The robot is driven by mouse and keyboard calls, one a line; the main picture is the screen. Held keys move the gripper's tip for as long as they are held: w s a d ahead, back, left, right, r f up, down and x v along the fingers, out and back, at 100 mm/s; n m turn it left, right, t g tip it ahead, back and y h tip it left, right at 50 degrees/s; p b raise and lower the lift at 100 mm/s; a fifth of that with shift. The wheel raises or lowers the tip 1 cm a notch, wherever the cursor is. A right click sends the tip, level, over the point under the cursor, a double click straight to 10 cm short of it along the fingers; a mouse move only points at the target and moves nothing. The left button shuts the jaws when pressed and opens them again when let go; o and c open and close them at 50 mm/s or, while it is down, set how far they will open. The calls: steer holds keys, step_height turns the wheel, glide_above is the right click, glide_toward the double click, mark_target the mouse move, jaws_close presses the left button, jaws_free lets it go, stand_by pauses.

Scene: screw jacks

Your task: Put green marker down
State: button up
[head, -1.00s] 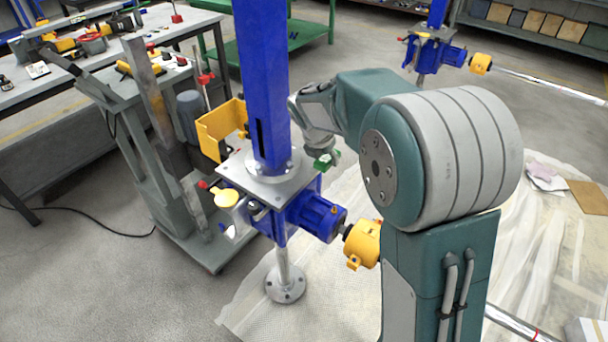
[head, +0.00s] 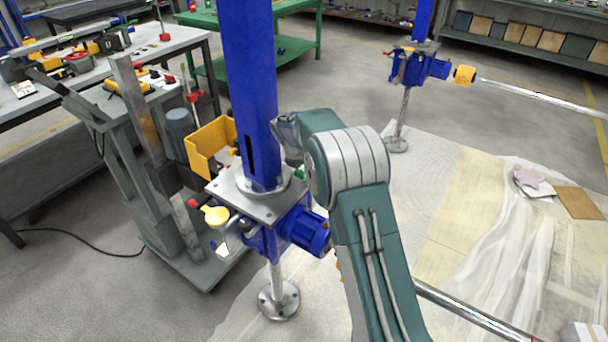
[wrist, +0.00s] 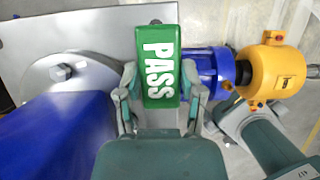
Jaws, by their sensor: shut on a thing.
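The green marker (wrist: 158,68) with white "PASS" lettering shows in the wrist view. My gripper (wrist: 160,95) is shut on it, with one finger on each long side. In the wrist view the marker appears over the right edge of the grey metal plate (wrist: 100,30) of the blue screw jack; I cannot tell whether it touches the plate. In the head view my gripper is mostly hidden behind the blue column (head: 250,90) and my arm; only a sliver of the green marker (head: 300,173) shows beside my forearm, near the jack's plate (head: 232,197).
A blue motor (head: 304,232) juts from the jack below the plate, with a yellow coupling (wrist: 272,72) beyond it. A yellow bin (head: 210,148) and grey cart (head: 150,190) stand to the left. Another jack (head: 418,66) stands behind. A bolt (wrist: 60,72) sticks up beside the column.

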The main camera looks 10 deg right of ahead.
steer(key=shift+f, duration=1.6)
steer(key=o, duration=1.2)
